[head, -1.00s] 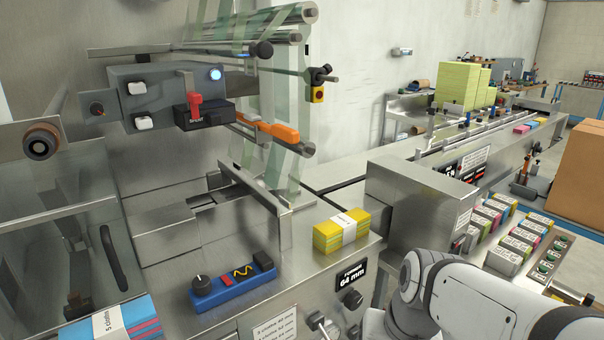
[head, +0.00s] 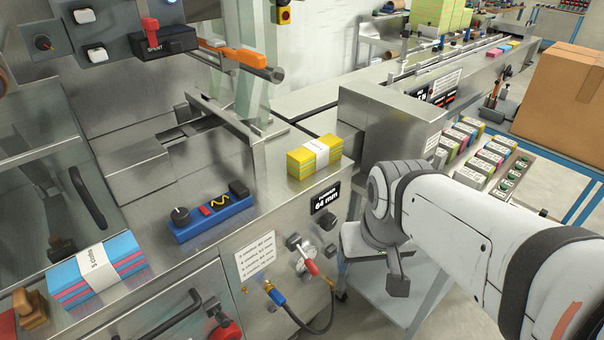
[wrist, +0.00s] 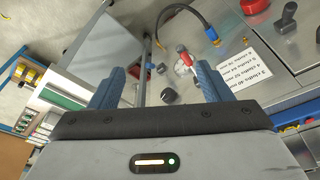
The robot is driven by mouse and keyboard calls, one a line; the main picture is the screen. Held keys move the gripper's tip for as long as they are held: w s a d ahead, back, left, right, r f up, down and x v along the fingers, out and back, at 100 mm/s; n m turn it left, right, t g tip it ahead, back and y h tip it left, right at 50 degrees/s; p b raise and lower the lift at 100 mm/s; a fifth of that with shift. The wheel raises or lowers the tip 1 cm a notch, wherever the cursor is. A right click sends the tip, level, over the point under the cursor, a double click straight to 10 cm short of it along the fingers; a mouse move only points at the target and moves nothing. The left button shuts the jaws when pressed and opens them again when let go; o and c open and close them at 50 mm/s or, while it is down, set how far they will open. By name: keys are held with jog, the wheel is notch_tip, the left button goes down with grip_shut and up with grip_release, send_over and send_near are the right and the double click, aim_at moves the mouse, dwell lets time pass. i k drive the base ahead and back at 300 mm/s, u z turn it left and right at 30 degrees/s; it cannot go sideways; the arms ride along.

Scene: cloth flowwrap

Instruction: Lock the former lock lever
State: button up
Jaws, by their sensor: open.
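No lever in view is marked as the former lock lever. The black FORMER 64 mm plate (head: 324,199) is on the machine's front face, with a black knob (head: 331,250) below it. An orange lever handle (head: 243,58) projects higher up by the film. In the wrist view my gripper (wrist: 158,80) is open and empty; the red-handled lever (wrist: 182,50) and the black knob (wrist: 168,96) show beyond and between its blue fingers, apart from them.
A yellow cloth pack (head: 315,155) sits on the machine top above the plate. A blue control box (head: 212,213) and a blue-pink cloth pack (head: 97,270) lie left. A dark hose (head: 300,318) loops below the gauge. A grey cart (head: 385,295) stands on the right.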

aim_at(310, 263)
jog(key=z, duration=0.45)
jog(key=k, duration=1.1)
jog(key=u, duration=0.45)
